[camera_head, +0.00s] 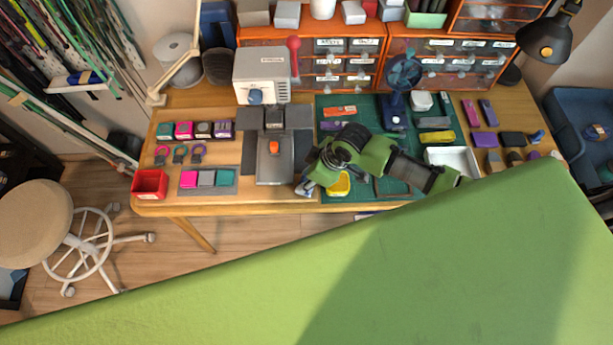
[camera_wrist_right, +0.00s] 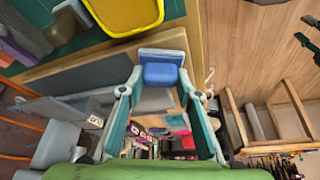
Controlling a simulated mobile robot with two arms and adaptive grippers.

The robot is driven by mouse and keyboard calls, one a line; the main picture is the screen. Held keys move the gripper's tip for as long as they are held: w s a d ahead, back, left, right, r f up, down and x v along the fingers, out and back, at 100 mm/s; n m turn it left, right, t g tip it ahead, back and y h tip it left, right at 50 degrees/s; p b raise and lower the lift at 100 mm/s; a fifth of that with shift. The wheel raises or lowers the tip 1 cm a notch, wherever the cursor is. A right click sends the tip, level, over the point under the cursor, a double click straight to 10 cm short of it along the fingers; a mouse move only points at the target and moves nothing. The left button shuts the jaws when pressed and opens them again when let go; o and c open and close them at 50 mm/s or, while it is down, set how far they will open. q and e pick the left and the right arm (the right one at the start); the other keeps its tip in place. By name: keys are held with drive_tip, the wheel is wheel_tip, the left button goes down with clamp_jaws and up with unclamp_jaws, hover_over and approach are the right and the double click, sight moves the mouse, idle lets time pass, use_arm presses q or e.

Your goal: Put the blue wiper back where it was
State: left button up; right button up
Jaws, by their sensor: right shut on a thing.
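The blue wiper (camera_wrist_right: 162,74) is between the fingertips of my right gripper (camera_wrist_right: 160,84) in the right wrist view. It has a blue block and a paler blue-grey strip beyond it. My right gripper is shut on it. In the head view this gripper (camera_head: 308,184) is at the table's front edge, just left of a yellow tray (camera_head: 344,187). The wiper shows there only as a small pale-blue bit, partly hidden by the gripper. I cannot tell whether it touches the table. My left gripper is in neither view.
The yellow tray (camera_wrist_right: 150,10) lies close by on the green mat (camera_wrist_right: 178,40). A grey plate device (camera_head: 270,170) with an orange knob stands left of the gripper. A white tray (camera_head: 470,152) is to the right. A red box (camera_head: 148,184) sits at the table's left corner.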

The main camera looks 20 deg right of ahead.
drive_tip(key=shift+f, duration=0.15)
drive_tip(key=o, duration=1)
drive_tip(key=shift+r, duration=0.3)
drive_tip(key=b+v, duration=0.1)
drive_tip(key=v, duration=1)
drive_tip(key=shift+s+d+r, duration=0.1)
drive_tip(key=shift+r, duration=0.3)
